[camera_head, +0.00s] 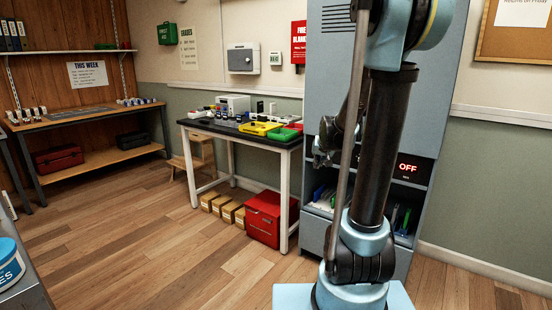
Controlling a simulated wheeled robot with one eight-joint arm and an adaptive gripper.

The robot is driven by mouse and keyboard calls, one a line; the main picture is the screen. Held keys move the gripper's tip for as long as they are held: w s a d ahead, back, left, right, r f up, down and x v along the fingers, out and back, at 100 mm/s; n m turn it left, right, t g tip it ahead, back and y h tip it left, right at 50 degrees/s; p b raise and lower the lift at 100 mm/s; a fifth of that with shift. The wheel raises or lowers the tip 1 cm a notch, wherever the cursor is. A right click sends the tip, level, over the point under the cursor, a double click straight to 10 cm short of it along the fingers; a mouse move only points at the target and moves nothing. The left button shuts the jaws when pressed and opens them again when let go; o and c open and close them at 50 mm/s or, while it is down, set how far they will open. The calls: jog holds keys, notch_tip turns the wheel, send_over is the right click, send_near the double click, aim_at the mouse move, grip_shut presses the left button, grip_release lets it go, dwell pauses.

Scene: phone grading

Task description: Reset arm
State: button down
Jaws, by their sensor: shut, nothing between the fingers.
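My arm stands upright at the right of the view, with a dark tube and light blue joints rising from a light blue base. My gripper (321,160), dark and small, shows just left of the arm tube, partly hidden behind it. It hangs in front of the tall grey cabinet (424,110), to the right of the black-topped table (203,128). I see nothing held in it, and its fingers look shut. The upper part of my arm runs out of the top of the view.
Yellow tray (259,129) and green tray (284,134) lie on the table. A red drawer box (264,219) and several cardboard boxes stand below. A wooden workbench (88,117) stands at the back left. A blue-and-white tub (9,262) is at the left edge. The wooden floor between is clear.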

jog(key=s+f+n+g, duration=0.1)
jog(key=s+f+g, duration=0.2)
jog(key=s, duration=1.5)
jog(key=s+d+f+g, duration=0.1)
jog(key=s+f+g, duration=0.1)
jog(key=s, duration=1.6)
jog(key=shift+f+n+g+h, duration=0.4)
jog(key=shift+f, duration=0.5)
jog(key=shift+d, duration=0.1)
jog(key=shift+w+f, duration=0.2)
jog(key=shift+w, duration=0.3)
